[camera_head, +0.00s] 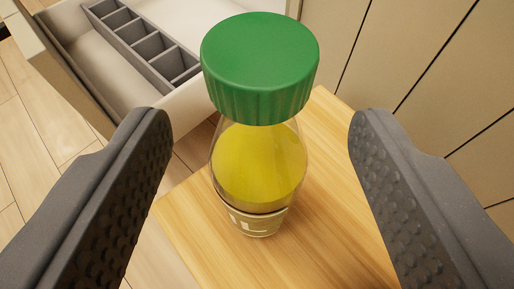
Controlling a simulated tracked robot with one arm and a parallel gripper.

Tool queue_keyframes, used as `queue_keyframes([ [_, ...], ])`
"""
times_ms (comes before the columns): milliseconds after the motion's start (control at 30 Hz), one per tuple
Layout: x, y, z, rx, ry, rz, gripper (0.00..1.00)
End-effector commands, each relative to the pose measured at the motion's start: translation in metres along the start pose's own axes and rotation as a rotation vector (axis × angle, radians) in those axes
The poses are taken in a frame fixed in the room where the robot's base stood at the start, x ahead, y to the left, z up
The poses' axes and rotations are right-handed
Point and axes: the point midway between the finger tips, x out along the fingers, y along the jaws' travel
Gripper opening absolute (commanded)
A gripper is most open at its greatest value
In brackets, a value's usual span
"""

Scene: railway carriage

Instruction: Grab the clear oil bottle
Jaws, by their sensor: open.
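The clear oil bottle (258,170) stands upright on a light wooden surface (335,215), in the middle of the view. It has a large green cap (260,65), yellow oil inside, and a label low on its body that is partly readable. My gripper (259,120) is open, with one dark studded finger on the left of the bottle and one on the right. Both fingers show a clear gap to the bottle and do not appear to touch it.
An open white drawer (100,75) with a grey divided organiser (145,42) is at the upper left, beyond the bottle. Beige panelled fronts (400,60) rise at the right. Light floor planks (40,130) show at the left.

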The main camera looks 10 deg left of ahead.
Motion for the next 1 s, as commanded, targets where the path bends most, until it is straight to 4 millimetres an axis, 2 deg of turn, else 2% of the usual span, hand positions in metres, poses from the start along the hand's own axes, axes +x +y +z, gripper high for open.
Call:
queue_keyframes([
  [167,0.009,0.001,-0.002,-0.002,0.002,0.001,0.58],
  [400,0.037,-0.002,-0.014,-0.005,0.005,-0.002,0.58],
  [533,0.051,-0.001,-0.012,-0.003,0.0,0.001,0.58],
  [867,0.056,0.0,-0.014,-0.001,0.001,0.002,0.58],
  [967,0.056,0.0,-0.014,-0.001,0.001,0.002,0.33],
  [1000,0.056,0.0,-0.014,-0.001,0.001,0.002,0.22],
])
